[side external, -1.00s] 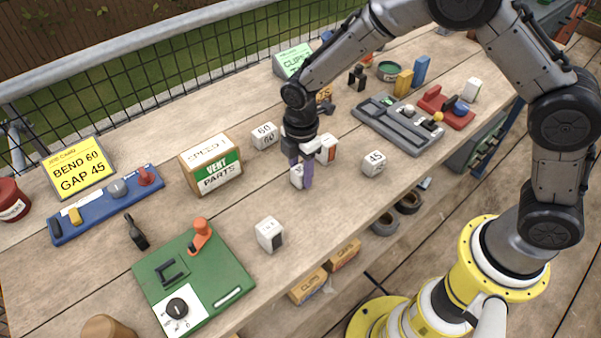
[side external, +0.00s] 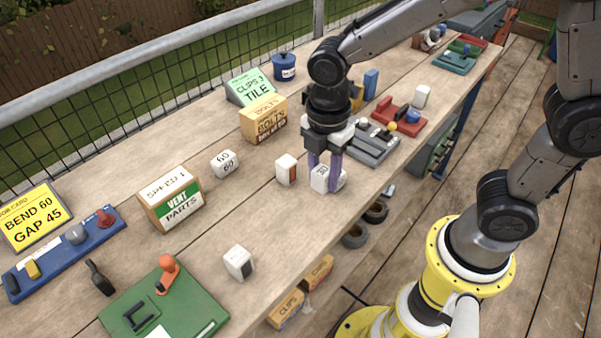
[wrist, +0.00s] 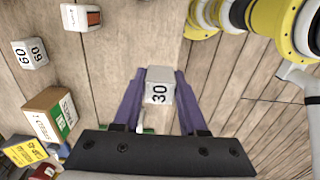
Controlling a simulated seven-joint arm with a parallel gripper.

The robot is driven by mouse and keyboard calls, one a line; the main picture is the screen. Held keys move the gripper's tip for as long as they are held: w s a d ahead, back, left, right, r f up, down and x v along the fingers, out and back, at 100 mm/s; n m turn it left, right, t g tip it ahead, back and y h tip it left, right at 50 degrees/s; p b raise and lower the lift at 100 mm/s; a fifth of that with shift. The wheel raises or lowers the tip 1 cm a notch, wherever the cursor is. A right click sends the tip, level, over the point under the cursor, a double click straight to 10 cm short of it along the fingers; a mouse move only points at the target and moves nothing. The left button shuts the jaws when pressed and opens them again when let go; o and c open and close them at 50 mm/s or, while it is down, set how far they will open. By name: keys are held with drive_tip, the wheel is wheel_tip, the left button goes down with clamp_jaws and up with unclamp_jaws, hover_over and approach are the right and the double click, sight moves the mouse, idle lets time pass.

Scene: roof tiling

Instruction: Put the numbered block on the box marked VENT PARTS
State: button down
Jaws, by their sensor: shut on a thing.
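The white block marked 30 (side external: 320,179) is between the two purple fingers of my gripper (side external: 325,184), which is shut on it. In the wrist view the 30 block (wrist: 159,92) sits between the fingertips with its number showing. I cannot tell clearly how high it is above the bench. A white patch at its right may be another block, partly hidden. The box marked VENT PARTS (side external: 181,206), with a SPEED 1 label on top, stands to the left of my gripper. Its top looks clear. The box also shows at lower left in the wrist view (wrist: 47,112).
Between gripper and box are a block marked 60 (side external: 224,163) and a white block with a red-brown face (side external: 286,169). Another white block (side external: 239,262) stands nearer the front edge. A BOLTS box (side external: 263,122) is behind. A green panel (side external: 190,315) lies at front left.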

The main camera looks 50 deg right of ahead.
drive_tip(key=shift+s+d+r, duration=0.2)
drive_tip(key=shift+s+d, duration=0.05)
drive_tip(key=shift+s, duration=0.4)
drive_tip(key=w+a+r, duration=0.5)
drive_tip(key=w+r, duration=0.4)
hover_over(180, 176)
drive_tip(key=f, duration=0.8)
drive_tip(key=shift+s+d+f, duration=0.1)
drive_tip(key=shift+s+d, duration=0.1)
drive_tip(key=shift+s, duration=0.1)
drive_tip(key=shift+w+a+f, duration=0.2)
drive_tip(key=shift+w+f, duration=0.1)
drive_tip(key=shift+f, duration=1.75)
drive_tip(key=shift+f, duration=0.15)
